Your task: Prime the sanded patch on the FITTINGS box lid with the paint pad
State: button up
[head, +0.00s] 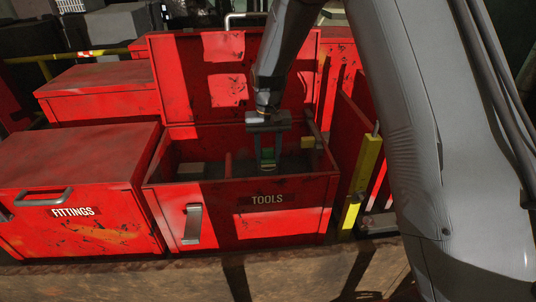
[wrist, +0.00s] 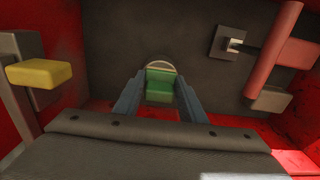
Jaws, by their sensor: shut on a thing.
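The red FITTINGS box (head: 85,228) stands at the left in the head view. Its lid (head: 75,155) is shut, and I cannot make out a distinct sanded patch on it. The red TOOLS box (head: 300,213) beside it stands open. My gripper (head: 267,163) reaches down inside the TOOLS box. Its blue-grey fingers are shut on a green block, which shows between them in the wrist view (wrist: 159,84). A pale curved rim shows just beyond the block. I cannot tell whether the block is the paint pad, and its underside is hidden.
In the wrist view, a yellow block (wrist: 40,74) is at the left. A dark square piece (wrist: 226,43) and a red bar (wrist: 273,52) are at the right. The TOOLS box's raised lid (head: 185,75) stands behind my gripper. A yellow post (head: 362,180) stands right of the box.

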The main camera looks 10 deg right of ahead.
aim_at(268, 150)
jog(key=shift+f, duration=0.5)
dwell(1.3)
jog(key=shift+r+p, duration=2.15)
jog(key=shift+r, duration=1.45)
